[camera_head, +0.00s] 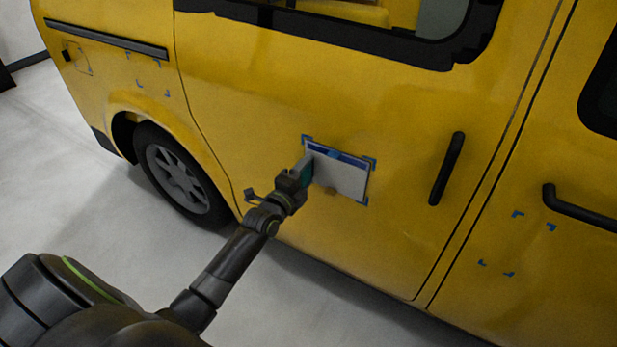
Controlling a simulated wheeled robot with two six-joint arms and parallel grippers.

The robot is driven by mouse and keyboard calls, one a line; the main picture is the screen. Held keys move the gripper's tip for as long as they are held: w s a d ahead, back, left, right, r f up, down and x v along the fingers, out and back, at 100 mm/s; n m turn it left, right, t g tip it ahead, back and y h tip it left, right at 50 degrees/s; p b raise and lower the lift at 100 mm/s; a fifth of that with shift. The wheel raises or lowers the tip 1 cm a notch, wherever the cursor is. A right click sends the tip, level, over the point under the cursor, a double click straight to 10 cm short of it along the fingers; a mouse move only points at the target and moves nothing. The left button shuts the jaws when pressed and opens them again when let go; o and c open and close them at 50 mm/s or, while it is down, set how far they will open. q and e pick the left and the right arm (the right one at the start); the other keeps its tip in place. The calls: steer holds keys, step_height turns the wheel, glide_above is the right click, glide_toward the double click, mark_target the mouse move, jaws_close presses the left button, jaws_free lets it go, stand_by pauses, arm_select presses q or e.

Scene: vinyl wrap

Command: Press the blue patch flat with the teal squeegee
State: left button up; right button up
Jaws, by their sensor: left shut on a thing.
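The patch (343,178) is on the yellow van's sliding door, inside blue corner marks. Its face looks mostly pale grey-white, with a dark blue strip (352,160) along the top edge. My left gripper (300,176) is at the patch's left edge, shut on the teal squeegee (306,170). The squeegee is small and partly hidden by the gripper; it is at or very near the patch's left side, and I cannot tell whether it touches. My right gripper is not in view.
The yellow van (250,110) fills most of the view. A black door handle (447,168) is right of the patch. Other blue corner marks are on the front door (517,214) and rear panel (140,88). The grey floor (80,180) is clear at left.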

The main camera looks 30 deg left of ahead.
arm_select(q)
steer(key=shift+a, duration=0.15)
steer(key=shift+a+b, duration=0.2)
steer(key=shift+b, duration=0.15)
steer(key=shift+a, duration=0.45)
steer(key=s, duration=0.7)
steer(key=shift+a+p, duration=0.15)
steer(key=shift+p, duration=0.2)
